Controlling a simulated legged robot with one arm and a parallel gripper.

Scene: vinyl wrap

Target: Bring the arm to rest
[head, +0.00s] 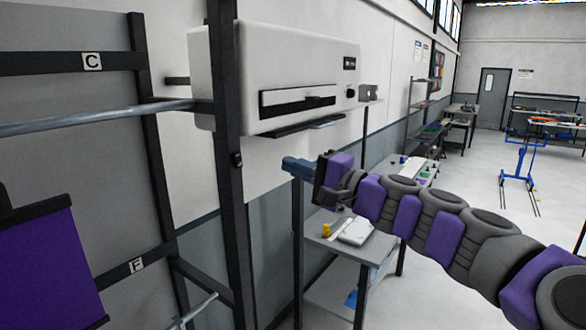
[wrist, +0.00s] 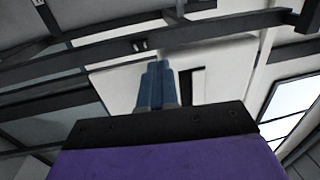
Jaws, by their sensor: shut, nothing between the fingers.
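My arm reaches in from the lower right of the head view, in purple and grey segments, stretched out towards the left. My gripper (head: 288,165) is at its far end, with blue fingers pointing left. The fingers are shut and hold nothing. In the wrist view my gripper (wrist: 155,85) shows its blue fingers close together, pointing up in the picture.
A dark rack (head: 228,200) with shelf letters stands at the left. A white machine (head: 275,75) hangs on the wall. A workbench (head: 345,235) with small items lies beneath the arm. A blue floor crane (head: 518,180) stands far right.

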